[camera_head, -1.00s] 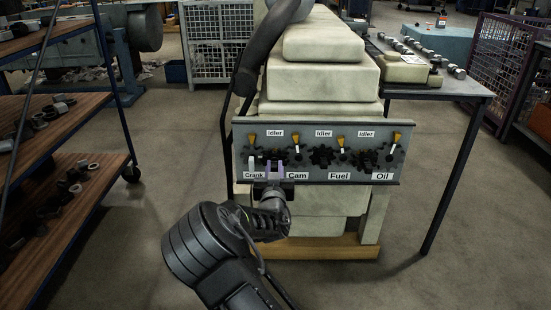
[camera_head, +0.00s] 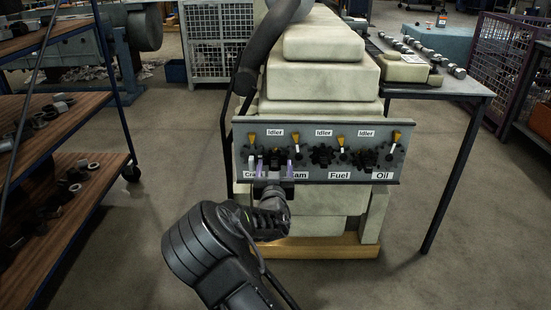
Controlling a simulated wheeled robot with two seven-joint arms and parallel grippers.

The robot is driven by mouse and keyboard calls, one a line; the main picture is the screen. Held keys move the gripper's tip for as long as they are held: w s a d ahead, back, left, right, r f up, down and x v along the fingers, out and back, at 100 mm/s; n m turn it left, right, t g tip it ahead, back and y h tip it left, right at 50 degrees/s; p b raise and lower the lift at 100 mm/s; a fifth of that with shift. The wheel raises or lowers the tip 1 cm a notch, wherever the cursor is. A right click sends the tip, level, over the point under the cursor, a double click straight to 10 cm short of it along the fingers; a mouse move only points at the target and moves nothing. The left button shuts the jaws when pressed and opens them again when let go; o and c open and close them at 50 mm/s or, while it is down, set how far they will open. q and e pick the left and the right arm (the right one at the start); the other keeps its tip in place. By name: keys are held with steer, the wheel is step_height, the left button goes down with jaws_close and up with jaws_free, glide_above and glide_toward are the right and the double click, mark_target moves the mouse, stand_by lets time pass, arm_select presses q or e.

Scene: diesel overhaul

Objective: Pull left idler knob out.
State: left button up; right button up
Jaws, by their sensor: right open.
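The grey gear panel (camera_head: 220,175) stands upright on the front of the cream engine block, with three "Idler" labels along its top. Below the leftmost "Idler" label (camera_head: 275,132) is the left idler knob (camera_head: 276,153), small and dark, between two dark gears. My right gripper (camera_head: 275,167) reaches up from below, in front of the panel. Its two pale fingers are spread, one on each side of the left idler knob. I cannot tell whether they touch it. The gripper partly covers the "Crank" and "Cam" labels. My left gripper is not in view.
Several yellow levers, such as one (camera_head: 252,138) at the panel's left, stick up near the gears. A table (camera_head: 462,88) with parts stands at the right. A shelf rack (camera_head: 85,160) stands at the left. The floor between is clear.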

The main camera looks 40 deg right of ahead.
steer(key=p+v, duration=0.1)
steer(key=v, duration=0.6)
stand_by(0.5)
